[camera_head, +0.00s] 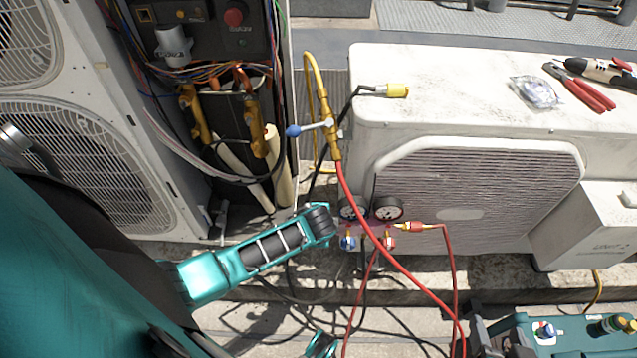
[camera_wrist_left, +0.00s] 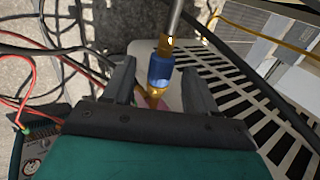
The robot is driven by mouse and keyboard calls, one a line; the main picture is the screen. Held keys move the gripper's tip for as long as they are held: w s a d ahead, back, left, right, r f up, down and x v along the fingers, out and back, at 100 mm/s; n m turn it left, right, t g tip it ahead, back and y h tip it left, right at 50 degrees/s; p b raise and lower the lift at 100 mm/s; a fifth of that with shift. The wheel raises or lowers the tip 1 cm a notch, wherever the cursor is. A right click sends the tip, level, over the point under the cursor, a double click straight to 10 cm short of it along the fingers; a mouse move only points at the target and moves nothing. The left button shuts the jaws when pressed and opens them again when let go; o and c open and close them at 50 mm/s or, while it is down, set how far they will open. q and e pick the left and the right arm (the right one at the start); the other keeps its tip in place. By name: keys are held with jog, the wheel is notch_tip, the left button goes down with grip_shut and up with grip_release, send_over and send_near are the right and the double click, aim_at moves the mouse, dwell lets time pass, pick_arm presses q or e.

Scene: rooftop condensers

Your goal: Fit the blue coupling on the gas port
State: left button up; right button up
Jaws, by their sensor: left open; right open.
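The blue coupling (camera_wrist_left: 160,69) shows in the left wrist view, with brass parts at both ends and a grey rod or pipe running up from it. My left gripper (camera_wrist_left: 157,76) is open, with one finger on each side of the coupling; I cannot tell if either touches it. In the head view my left arm reaches in from the left, but its fingers are not clear and I cannot pick out the coupling. I cannot make out the gas port for certain.
A gauge manifold (camera_head: 370,215) hangs at the left of the white condenser (camera_head: 460,120). A red hose (camera_head: 372,220) and a yellow valve with a blue-tipped lever (camera_head: 312,127) are close by. Pliers (camera_head: 585,92) lie on top. A teal unit (camera_head: 570,343) is at bottom right.

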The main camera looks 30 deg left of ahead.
pick_arm(q)
grip_shut()
dwell(0.9)
